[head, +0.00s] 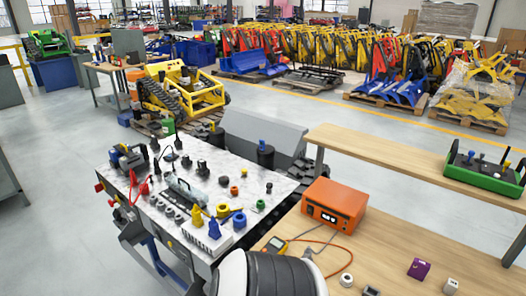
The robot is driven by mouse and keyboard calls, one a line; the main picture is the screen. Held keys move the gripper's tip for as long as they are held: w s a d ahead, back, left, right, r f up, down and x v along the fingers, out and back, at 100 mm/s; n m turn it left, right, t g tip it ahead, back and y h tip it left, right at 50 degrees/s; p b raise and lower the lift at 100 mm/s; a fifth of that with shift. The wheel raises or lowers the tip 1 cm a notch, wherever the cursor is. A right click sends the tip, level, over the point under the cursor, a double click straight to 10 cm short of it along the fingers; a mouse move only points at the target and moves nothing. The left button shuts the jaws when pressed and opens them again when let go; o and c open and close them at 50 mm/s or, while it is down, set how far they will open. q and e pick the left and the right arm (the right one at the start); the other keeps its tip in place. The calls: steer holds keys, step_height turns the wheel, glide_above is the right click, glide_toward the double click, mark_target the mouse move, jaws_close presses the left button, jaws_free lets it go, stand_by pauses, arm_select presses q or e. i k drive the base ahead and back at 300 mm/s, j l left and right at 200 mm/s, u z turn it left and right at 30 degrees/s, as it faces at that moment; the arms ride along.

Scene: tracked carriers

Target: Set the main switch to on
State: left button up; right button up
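I cannot pick out the main switch for certain. A console-like table with a light top (262,180) stands left of centre, carrying several small black, orange, yellow, blue and green knobs and fittings. Small red parts (99,187) sit on its left side; their setting is too small to read. An orange box (334,204) with a small lit display on its front stands on the wooden bench to the right. A green control box (484,176) with several levers or knobs lies on the raised shelf at the far right. Neither of my grippers is in view.
A large black and white rounded body (268,274) fills the bottom centre. A yellow tracked machine (181,90) stands behind. Floor at left is clear.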

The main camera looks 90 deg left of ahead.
mark_target(99, 187)
steer(key=i+u, duration=0.15)
steer(key=u, duration=0.3)
steer(key=i+u, duration=0.1)
steer(key=u, duration=0.3)
steer(key=i+l+u, duration=0.15)
steer(key=u, duration=0.3)
